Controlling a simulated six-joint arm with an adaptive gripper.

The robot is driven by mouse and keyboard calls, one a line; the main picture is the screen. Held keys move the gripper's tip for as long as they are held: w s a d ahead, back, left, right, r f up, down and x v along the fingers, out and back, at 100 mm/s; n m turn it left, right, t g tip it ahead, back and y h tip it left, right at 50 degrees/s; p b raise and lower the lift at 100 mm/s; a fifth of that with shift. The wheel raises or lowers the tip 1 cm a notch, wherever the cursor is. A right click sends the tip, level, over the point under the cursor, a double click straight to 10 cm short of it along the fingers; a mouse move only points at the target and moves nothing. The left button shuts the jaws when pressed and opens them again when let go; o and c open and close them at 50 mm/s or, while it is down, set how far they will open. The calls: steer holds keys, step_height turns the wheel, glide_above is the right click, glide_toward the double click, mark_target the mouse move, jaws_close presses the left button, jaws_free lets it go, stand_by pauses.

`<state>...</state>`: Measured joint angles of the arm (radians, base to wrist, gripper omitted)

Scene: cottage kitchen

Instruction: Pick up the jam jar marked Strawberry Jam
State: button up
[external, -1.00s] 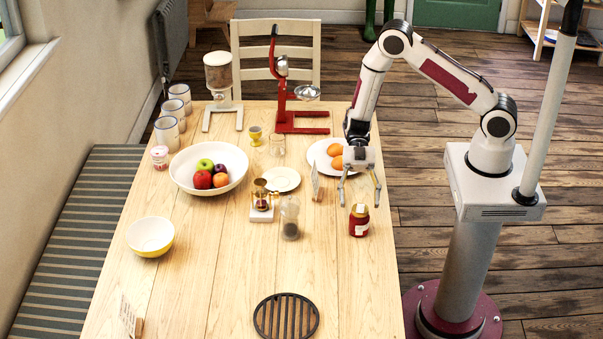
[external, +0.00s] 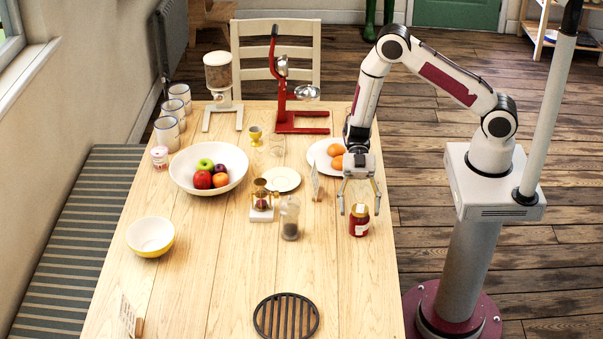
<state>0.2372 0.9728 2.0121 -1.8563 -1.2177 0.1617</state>
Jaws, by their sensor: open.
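A second small jar (external: 160,157), pinkish with a pale lid, stands at the table's left side. My gripper (external: 360,211) is open and points down, with its fingertips at about the height of the red jar's lid in the picture, one to each side. I cannot tell whether they touch it or hang behind it.
A white plate with oranges (external: 336,150) lies behind my gripper. A small upright card (external: 315,183) and a glass shaker (external: 290,218) stand left of the jar. A round black trivet (external: 286,316) lies in front. The table right of the shaker is mostly clear.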

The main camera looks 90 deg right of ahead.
mark_target(359, 232)
steer(key=shift+x, duration=2.6)
steer(key=c, duration=1.5)
